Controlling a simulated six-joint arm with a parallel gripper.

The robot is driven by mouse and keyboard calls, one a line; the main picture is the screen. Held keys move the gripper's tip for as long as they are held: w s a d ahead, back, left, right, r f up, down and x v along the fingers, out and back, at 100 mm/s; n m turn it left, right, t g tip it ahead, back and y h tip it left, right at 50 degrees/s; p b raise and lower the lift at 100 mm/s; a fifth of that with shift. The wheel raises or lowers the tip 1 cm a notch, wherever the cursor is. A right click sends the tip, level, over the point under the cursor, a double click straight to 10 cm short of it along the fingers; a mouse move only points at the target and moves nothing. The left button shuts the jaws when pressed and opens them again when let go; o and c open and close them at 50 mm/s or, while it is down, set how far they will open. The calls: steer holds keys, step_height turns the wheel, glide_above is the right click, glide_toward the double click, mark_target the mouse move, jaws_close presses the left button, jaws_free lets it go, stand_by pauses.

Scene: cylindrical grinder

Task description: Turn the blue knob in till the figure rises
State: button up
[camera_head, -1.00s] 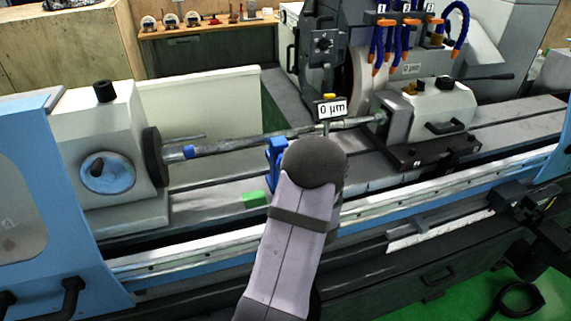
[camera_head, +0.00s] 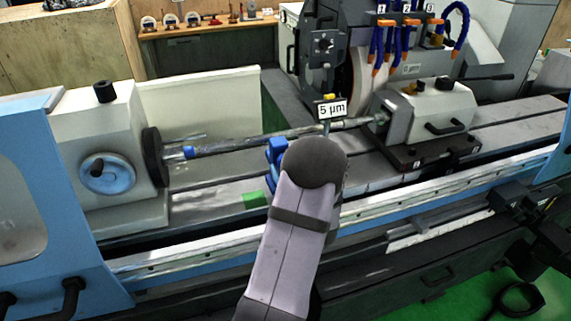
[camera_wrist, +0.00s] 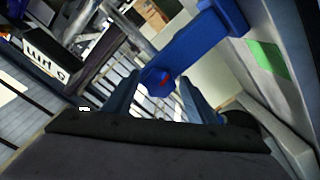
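The blue knob (camera_wrist: 158,80), with a small red mark on its end, lies between the two blue fingers of my gripper (camera_wrist: 160,98) in the wrist view. The fingers look closed against its sides. It sits on a blue bracket (camera_wrist: 213,35) at the shaft. In the head view, blue parts (camera_head: 274,158) show beside my wrist, which hides the gripper and most of the knob. The figure is on a white display (camera_head: 332,109) that reads 5 µm. The display also shows upside down in the wrist view (camera_wrist: 43,63), where its digit looks like 0.
A long shaft (camera_head: 235,143) runs from the headstock (camera_head: 100,140) at left to the tailstock (camera_head: 435,105) at right. The grinding wheel (camera_head: 366,75) stands behind the shaft.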

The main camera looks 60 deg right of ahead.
steer(key=shift+s, duration=0.1)
steer(key=b+v, duration=0.1)
steer(key=v, duration=0.6)
stand_by(0.4)
